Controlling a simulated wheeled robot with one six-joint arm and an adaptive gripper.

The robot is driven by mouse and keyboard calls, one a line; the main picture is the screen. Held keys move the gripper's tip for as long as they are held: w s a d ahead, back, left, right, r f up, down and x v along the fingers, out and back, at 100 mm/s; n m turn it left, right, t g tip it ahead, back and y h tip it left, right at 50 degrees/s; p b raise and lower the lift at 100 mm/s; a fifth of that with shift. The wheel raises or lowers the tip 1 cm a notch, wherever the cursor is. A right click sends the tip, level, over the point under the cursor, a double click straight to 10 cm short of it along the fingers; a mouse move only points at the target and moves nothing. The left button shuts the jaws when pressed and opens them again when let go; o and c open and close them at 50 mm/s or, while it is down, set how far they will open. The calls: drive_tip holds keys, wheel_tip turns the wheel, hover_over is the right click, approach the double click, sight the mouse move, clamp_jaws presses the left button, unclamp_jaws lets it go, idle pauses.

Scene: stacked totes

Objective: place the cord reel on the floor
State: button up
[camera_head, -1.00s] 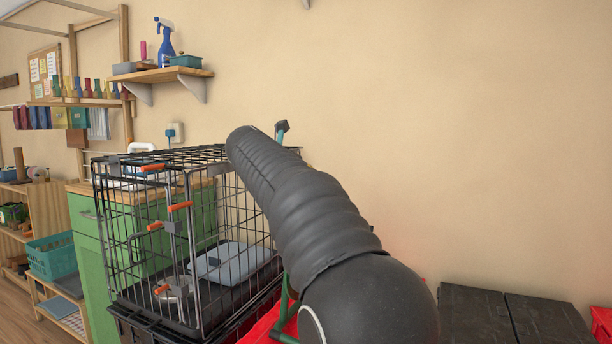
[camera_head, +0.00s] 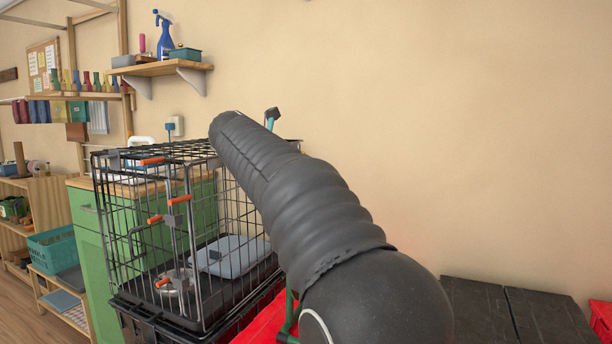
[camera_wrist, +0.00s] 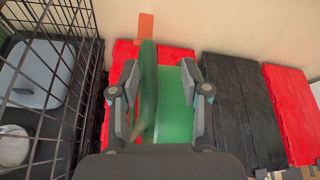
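The cord reel is green. In the wrist view its flat body (camera_wrist: 175,105) and a curved bar with an orange-brown end fill the gap between my two fingers. My gripper (camera_wrist: 162,75) appears shut on it, with a finger against each side; the exact contact is hard to see. In the head view my dark arm hides my gripper and most of the reel. The floor (camera_head: 15,318) shows only at the lower left.
A black wire cage (camera_head: 190,205) stands left of the arm, close beside it. Red totes (camera_wrist: 290,110) and black totes (camera_wrist: 225,95) lie beyond and right of my gripper. A green cabinet (camera_head: 88,240) and shelving with a teal basket (camera_head: 52,250) stand further left.

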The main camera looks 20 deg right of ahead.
drive_tip(key=v, duration=0.7)
drive_tip(key=shift+a, duration=0.2)
drive_tip(key=shift+s+r, duration=0.1)
